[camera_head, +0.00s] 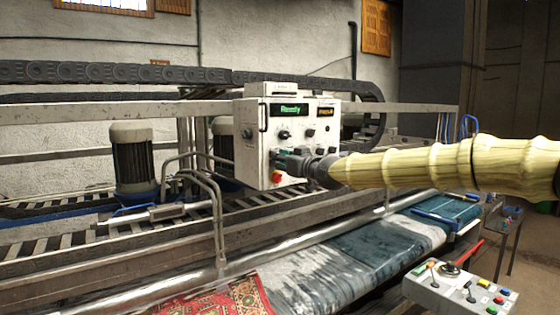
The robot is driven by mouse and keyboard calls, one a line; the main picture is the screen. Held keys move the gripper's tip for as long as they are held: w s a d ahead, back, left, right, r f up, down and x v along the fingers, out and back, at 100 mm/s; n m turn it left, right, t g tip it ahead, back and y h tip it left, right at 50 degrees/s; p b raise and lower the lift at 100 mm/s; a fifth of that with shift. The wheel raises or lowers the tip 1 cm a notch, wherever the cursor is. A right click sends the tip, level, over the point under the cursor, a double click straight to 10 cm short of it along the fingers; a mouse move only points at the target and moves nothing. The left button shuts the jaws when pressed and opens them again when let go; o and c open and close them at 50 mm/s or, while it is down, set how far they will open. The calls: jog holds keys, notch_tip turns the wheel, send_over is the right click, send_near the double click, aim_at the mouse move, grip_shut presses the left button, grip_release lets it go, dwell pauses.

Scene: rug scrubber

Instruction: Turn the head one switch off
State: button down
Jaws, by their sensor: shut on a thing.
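A white control box (253,140) with a green "Ready" display (289,110) and several dark knobs stands on the machine's frame. My gripper (284,160) is at the lower part of the box's front panel, at the end of my yellow-sleeved arm coming in from the right. Its fingers look closed around a small part on the panel, taken to be a switch. The gripper hides that part, so its position and label cannot be read. A red knob (276,178) shows just below the fingers.
A lower grey control panel (450,288) with coloured buttons and levers stands at the bottom right. A rug (222,300) lies on the machine bed. A motor (135,160) stands left of the box. Metal rails and bent pipes (215,205) run in front of the box's left side.

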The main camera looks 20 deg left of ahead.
jog(key=shift+d+r+n+b, duration=0.1)
jog(key=shift+n+b, duration=3.9)
jog(key=shift+n, duration=3.8)
jog(key=shift+w+r, duration=0.1)
jog(key=c, duration=1.2)
grip_release()
